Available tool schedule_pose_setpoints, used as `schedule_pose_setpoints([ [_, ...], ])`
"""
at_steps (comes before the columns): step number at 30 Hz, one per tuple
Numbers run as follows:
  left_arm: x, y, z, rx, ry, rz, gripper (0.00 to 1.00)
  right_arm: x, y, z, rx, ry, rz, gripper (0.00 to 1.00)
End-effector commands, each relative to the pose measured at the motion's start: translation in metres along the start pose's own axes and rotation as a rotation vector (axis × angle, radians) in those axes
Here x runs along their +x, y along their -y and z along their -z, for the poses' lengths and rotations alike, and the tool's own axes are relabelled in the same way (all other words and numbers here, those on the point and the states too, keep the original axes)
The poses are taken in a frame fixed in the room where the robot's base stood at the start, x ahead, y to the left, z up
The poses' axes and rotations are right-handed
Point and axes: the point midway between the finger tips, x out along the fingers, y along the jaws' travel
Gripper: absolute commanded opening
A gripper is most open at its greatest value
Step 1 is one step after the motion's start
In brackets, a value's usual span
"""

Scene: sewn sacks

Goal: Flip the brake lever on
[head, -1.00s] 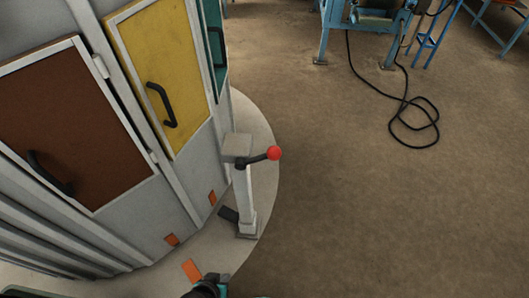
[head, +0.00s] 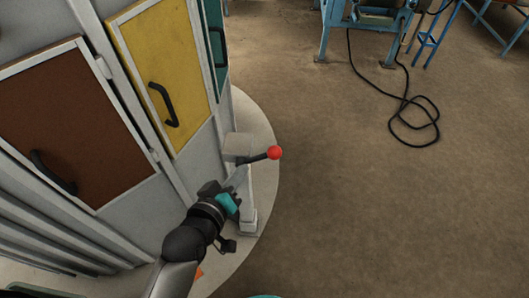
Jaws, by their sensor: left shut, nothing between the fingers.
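The brake lever (head: 264,155) is a dark arm with a red ball knob (head: 275,153) at its end. It sticks out to the right and slightly up from a grey box (head: 237,146) on top of a pale post (head: 246,200). My left gripper (head: 238,182) is just left of and below the lever, in front of the post's upper part. My right gripper is not in view.
A round grey platform (head: 262,130) carries a cabinet with brown (head: 75,120), yellow (head: 160,65) and teal (head: 213,40) doors with black handles. A blue-framed machine (head: 370,20) stands at the back, with a black cable (head: 410,110) on the floor. The brown floor at right is clear.

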Motion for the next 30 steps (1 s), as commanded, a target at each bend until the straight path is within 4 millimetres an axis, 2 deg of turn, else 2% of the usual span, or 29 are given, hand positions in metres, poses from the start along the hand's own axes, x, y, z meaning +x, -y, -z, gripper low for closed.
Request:
schedule_pose_setpoints([
  [14, 0.004, -0.001, 0.002, -0.003, -0.004, -0.003, 0.00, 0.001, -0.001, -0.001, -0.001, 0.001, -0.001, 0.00],
  [20, 0.029, -0.002, 0.002, -0.003, -0.006, -0.005, 0.00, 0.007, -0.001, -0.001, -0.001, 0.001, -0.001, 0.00],
  [30, 0.088, -0.001, 0.001, -0.002, -0.005, -0.004, 0.00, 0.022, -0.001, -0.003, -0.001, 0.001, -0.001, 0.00],
])
